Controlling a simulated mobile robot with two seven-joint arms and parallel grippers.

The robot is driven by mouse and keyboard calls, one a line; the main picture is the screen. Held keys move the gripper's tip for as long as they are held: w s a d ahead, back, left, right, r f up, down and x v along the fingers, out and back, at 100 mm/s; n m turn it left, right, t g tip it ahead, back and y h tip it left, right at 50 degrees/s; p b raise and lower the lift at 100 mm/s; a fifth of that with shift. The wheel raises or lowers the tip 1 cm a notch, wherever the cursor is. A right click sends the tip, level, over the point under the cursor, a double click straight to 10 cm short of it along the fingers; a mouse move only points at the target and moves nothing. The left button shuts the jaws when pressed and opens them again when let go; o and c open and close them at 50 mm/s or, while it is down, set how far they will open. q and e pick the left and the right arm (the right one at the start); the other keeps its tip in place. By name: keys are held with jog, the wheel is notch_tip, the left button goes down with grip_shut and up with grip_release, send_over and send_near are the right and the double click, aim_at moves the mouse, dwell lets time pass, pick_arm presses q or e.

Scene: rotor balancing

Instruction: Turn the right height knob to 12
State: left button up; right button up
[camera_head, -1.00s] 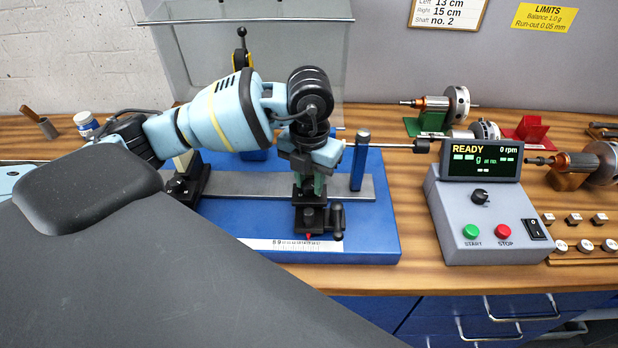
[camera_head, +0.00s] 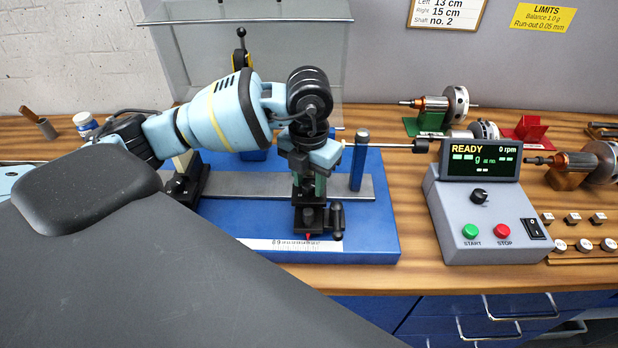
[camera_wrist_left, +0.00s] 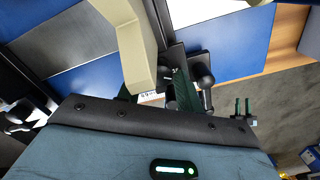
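My left gripper (camera_head: 308,182) points down over the right stand of the blue balancing machine (camera_head: 382,225). Its two green fingers are apart, and in the left wrist view (camera_wrist_left: 158,95) they reach down beside the stand's beige pillar (camera_wrist_left: 128,35). The right height knob is not clearly seen; the gripper and stand hide the spot between the fingertips, so I cannot tell whether they hold it. A dark clamp block (camera_head: 308,220) with a black side handle (camera_head: 337,218) and red pointer sits below the fingers. No height reading is legible. Two small dark prongs (camera_wrist_left: 243,106) over the floor may be my right gripper.
A white scale strip (camera_head: 290,245) runs along the machine's front. A blue post (camera_head: 359,160) stands close right of the gripper. The control box (camera_head: 485,215) reads READY, 0 rpm. Rotors (camera_head: 437,108) lie behind it. A clear cover (camera_head: 250,60) stands behind the machine.

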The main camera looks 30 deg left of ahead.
aim_at(309, 184)
pick_arm(q)
jog(key=shift+r, duration=3.9)
